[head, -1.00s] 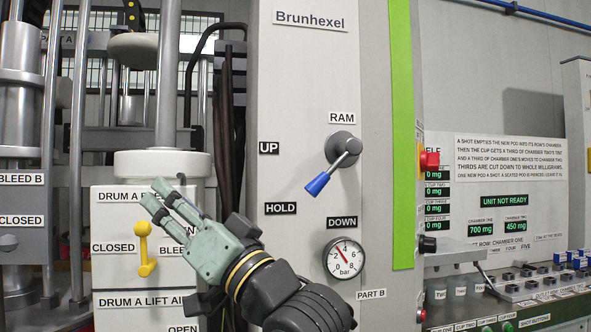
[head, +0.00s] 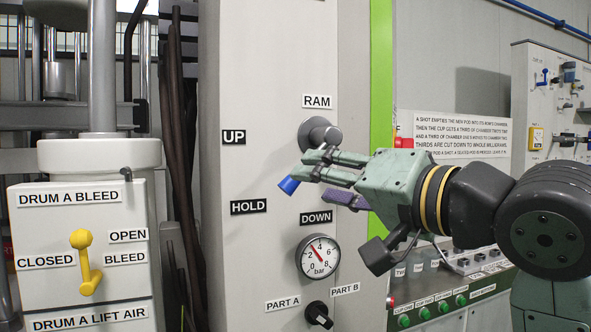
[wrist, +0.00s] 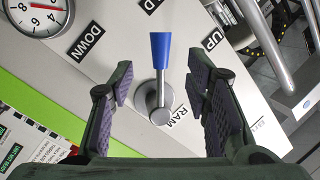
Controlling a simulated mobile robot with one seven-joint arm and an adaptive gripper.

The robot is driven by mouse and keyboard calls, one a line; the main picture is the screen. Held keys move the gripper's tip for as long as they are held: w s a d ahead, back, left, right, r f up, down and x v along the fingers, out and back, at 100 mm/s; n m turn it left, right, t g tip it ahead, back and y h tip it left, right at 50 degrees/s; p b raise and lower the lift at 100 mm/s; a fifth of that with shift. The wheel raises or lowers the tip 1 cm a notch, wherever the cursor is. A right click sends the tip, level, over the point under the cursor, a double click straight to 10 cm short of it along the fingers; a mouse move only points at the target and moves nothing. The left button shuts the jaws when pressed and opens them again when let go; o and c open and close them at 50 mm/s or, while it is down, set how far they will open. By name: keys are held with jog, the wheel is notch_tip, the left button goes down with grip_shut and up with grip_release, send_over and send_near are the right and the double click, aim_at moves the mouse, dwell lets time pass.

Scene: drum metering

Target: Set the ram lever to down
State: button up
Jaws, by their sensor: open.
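The ram lever has a grey round hub (head: 318,132) and a blue-tipped handle (head: 288,185) on the pale panel. The handle points down and left, toward the HOLD label (head: 249,207). The UP label (head: 234,137) is above that and the DOWN label (head: 316,218) is below the hub. My gripper (head: 325,166) reaches in from the right and partly hides the handle. In the wrist view the open jaws stand on either side of the lever, with the blue handle (wrist: 160,62) between them and a gap on both sides.
A pressure gauge (head: 318,257) sits below DOWN, with a black PART A/PART B knob (head: 318,315) under it. A yellow bleed lever (head: 84,262) is on the box at left. A green strip (head: 381,75) edges the panel. Green buttons (head: 424,313) line the lower right.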

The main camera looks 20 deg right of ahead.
jog(key=p+x, duration=0.1)
jog(key=x, duration=0.5)
jog(key=shift+w, duration=0.35)
grip_shut()
dwell(0.5)
